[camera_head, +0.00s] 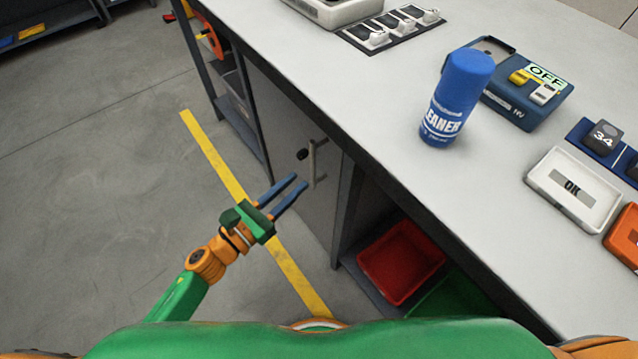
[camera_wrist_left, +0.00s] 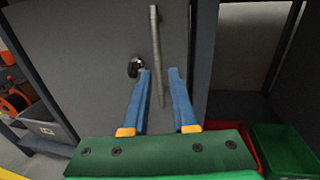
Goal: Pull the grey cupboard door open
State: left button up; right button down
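The grey cupboard door (camera_head: 300,150) is under the workbench and looks shut. It has a vertical bar handle (camera_head: 313,163) and a black round knob (camera_head: 302,154) beside it. In the left wrist view the handle (camera_wrist_left: 156,55) runs down between the blue fingers, and the black knob (camera_wrist_left: 135,67) is just left of them. My left gripper (camera_head: 300,183) is open, its fingertips pointing at the door near the handle's lower part. I cannot tell how deep the handle sits between the fingers; they do not grip it. My right gripper is out of view.
The white worktop (camera_head: 400,110) overhangs the door, with a blue cleaner can (camera_head: 457,100) on it. Right of the door is an open bay with a red bin (camera_head: 400,262) and a green bin (camera_head: 450,300). Open floor (camera_head: 110,180) lies left, with a yellow line (camera_head: 215,155).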

aim_at(314, 182)
pick_arm(q)
jog(key=x, duration=0.7)
jog(key=shift+a+r, duration=0.1)
jog(key=shift+r, duration=0.05)
grip_shut()
dwell(1.0)
